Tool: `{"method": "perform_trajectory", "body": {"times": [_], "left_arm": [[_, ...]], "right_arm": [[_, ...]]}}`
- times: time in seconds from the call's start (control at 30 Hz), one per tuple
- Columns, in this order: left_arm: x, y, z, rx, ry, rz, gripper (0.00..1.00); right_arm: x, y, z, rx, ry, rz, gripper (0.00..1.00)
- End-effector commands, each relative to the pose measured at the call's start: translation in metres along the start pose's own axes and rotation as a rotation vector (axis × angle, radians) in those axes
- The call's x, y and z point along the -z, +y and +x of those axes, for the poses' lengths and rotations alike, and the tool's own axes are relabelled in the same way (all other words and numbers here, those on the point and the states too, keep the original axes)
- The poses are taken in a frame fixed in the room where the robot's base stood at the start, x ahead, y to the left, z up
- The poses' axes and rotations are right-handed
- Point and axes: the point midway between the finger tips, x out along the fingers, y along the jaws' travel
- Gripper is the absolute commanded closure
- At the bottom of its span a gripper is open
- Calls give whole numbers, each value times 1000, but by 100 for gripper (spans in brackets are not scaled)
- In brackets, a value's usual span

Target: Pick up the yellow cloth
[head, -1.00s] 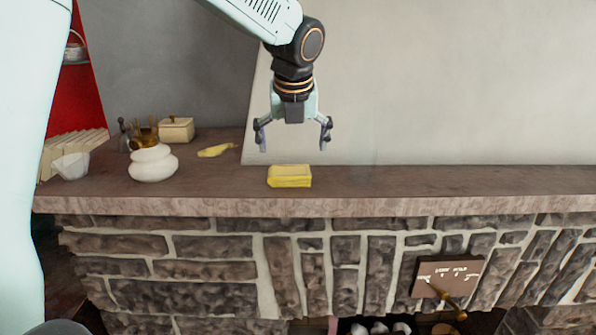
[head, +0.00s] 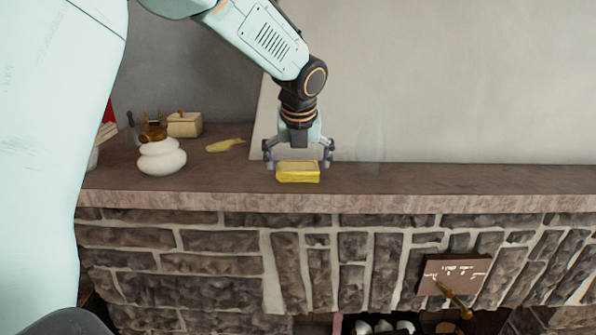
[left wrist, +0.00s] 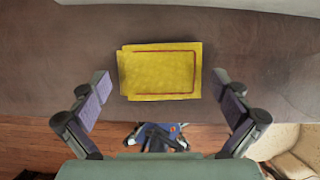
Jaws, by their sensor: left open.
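The yellow cloth (head: 298,172) is a folded, block-like bundle lying flat on the stone mantel near its front edge. In the left wrist view the cloth (left wrist: 160,70) shows as a yellow rectangle with a thin red line near its border. My left gripper (head: 298,163) is open, with one finger on each side of the cloth in the head view. In the left wrist view the open fingers (left wrist: 165,92) are apart to the left and right of the cloth, with a gap on each side. My right gripper is not in view.
The mantel (head: 430,178) is bare to the right of the cloth. A white round pot (head: 162,160), a cream lidded box (head: 184,124) and a yellow item (head: 225,145) stand or lie to the left. A brown sign (head: 453,275) is on the stone front below.

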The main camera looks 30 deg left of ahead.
Motion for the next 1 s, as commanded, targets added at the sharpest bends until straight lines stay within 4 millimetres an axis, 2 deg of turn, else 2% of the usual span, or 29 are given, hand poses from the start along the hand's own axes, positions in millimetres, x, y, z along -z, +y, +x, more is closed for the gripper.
{"method": "perform_trajectory", "body": {"times": [0.1,0.63,0.87,1.0], "left_arm": [[-1,0,0,0,1,0,2],[-1,0,0,0,1,0,47],[-1,0,-1,0,0,0,47],[-7,0,-14,0,-3,0,47]], "right_arm": [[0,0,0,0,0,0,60],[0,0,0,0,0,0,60],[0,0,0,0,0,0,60],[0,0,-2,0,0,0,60]]}}
